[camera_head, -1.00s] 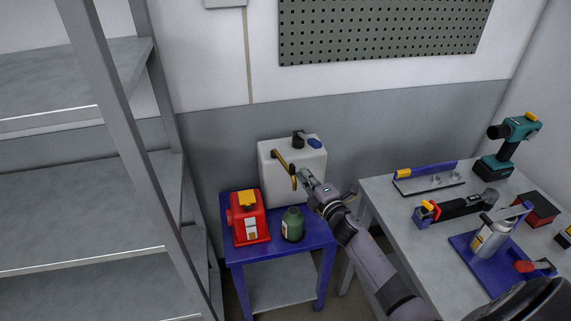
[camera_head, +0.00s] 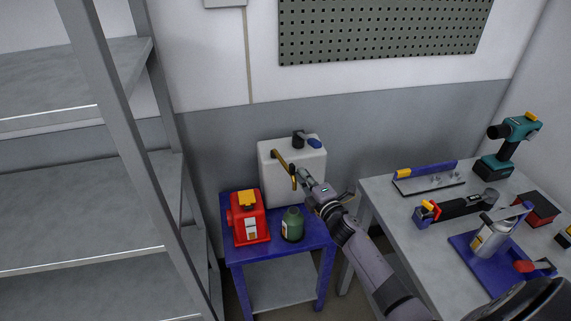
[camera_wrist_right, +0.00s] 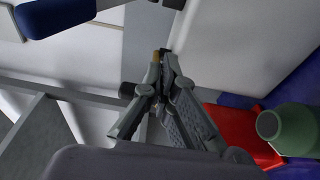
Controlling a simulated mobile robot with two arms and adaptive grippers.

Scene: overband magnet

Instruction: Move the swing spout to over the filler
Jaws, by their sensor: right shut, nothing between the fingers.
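The brass swing spout (camera_head: 283,161) juts forward from the black fitting on top of a white tank (camera_head: 312,160). Its end bends down. My right gripper (camera_head: 299,173) is shut and empty, its fingertips right beside the spout's hanging end. In the right wrist view the shut fingertips (camera_wrist_right: 164,60) meet a small brass-coloured bit; whether they touch it I cannot tell. A red unit with a yellow top (camera_head: 250,218) and a green bottle (camera_head: 292,224) stand below, in front of the tank. I cannot tell for sure which is the filler. My left gripper is not visible.
These stand on a small blue table (camera_head: 267,252). A blue lever (camera_head: 314,143) sits on the tank top. A grey workbench (camera_head: 400,205) with tools is at the right, and a shelf rack (camera_head: 85,185) at the left. The air above the red unit is free.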

